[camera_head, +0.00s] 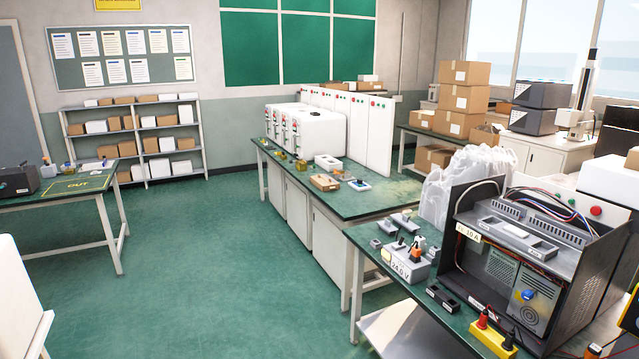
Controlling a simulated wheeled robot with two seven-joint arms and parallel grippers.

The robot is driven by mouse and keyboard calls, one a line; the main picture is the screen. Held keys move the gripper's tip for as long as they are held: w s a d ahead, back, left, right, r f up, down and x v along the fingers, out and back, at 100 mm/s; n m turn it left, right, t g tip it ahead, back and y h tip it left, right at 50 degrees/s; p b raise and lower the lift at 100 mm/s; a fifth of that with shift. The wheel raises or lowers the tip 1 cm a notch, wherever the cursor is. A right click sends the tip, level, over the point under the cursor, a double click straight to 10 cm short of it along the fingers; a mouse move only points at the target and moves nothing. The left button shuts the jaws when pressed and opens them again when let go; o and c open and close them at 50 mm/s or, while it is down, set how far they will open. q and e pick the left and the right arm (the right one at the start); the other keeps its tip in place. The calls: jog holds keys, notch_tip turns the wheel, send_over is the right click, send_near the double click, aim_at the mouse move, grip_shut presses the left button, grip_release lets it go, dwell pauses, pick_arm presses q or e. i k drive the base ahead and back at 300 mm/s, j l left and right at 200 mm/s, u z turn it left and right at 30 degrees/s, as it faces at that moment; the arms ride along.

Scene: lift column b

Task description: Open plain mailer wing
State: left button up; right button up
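No thing in the camera_head view can be clearly told as the plain mailer or its wing. A small flat brown carton (324,183) lies on the middle green-topped bench (385,197), too small to tell whether it is a mailer or how its flaps stand. A small white box (328,162) lies just behind it. Neither of my grippers is in view.
A nearer bench at right holds an open dark equipment case (590,285), a 24.0 V unit (405,265) and a yellow power strip (493,338). An OUT table (75,186) stands left. Green floor (190,270) between is clear.

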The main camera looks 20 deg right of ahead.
aim_at(320, 182)
jog(key=i+z, duration=0.15)
jog(key=i, duration=1.85)
jog(key=i+l+u, duration=0.2)
jog(key=i, duration=1.5)
jog(key=i+l+z, duration=0.1)
jog(key=i+z, duration=0.35)
jog(key=i+j+z, duration=0.15)
jog(key=i+z, duration=0.3)
jog(key=i, duration=0.15)
jog(key=i+j+z, duration=0.3)
jog(key=i+z, duration=0.15)
